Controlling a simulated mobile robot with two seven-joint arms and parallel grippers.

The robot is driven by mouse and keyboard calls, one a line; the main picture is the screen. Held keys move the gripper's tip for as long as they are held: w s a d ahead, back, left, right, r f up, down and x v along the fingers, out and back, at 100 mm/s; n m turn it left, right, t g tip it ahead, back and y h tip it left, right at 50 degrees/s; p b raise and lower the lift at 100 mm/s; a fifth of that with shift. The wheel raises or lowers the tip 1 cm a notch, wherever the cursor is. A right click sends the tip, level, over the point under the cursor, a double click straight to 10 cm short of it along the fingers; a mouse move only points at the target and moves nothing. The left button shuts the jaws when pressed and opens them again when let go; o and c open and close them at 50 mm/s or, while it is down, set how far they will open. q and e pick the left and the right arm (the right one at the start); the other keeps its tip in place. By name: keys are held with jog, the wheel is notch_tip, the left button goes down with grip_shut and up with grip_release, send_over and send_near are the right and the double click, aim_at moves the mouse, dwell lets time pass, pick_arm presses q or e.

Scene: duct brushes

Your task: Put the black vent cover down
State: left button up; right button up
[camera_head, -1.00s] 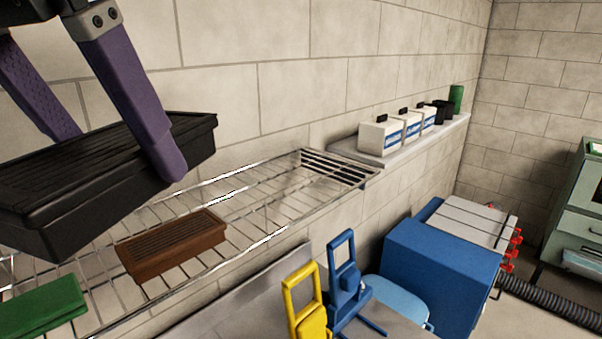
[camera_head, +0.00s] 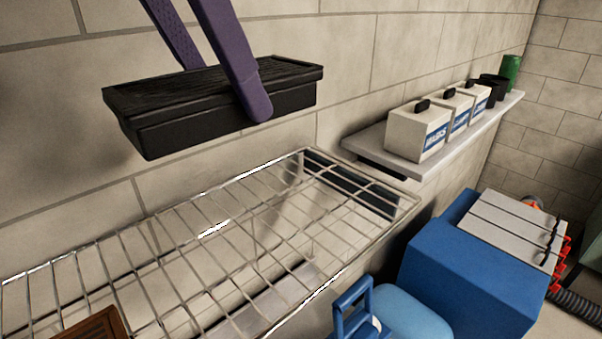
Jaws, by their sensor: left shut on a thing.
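The black vent cover (camera_head: 200,100) is a dark slatted block in the upper left of the head view. My left gripper (camera_head: 225,85) has purple fingers and is shut on it, one finger on the near side and one behind. The cover is held roughly level above the wire shelf (camera_head: 240,235), with a clear gap beneath it. My right gripper is not in view.
A brown vent cover (camera_head: 92,328) lies on the shelf at the bottom left. The rest of the visible wire rack is bare. White boxes (camera_head: 418,130) stand on a wall ledge (camera_head: 400,165) at right. A blue box (camera_head: 470,270) and blue handle (camera_head: 352,312) are below.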

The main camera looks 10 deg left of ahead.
pick_arm(q)
jog(key=p, duration=0.5)
send_over(258, 268)
jog(key=s, duration=0.1)
jog(key=f, duration=1.6)
jog(key=shift+s+a, duration=0.1)
jog(key=shift+a, duration=0.3)
notch_tip(258, 268, down, 4)
jog(key=shift+r, duration=0.1)
jog(key=shift+f, duration=0.2)
jog(key=shift+f, duration=0.15)
jog(key=o, duration=1.1)
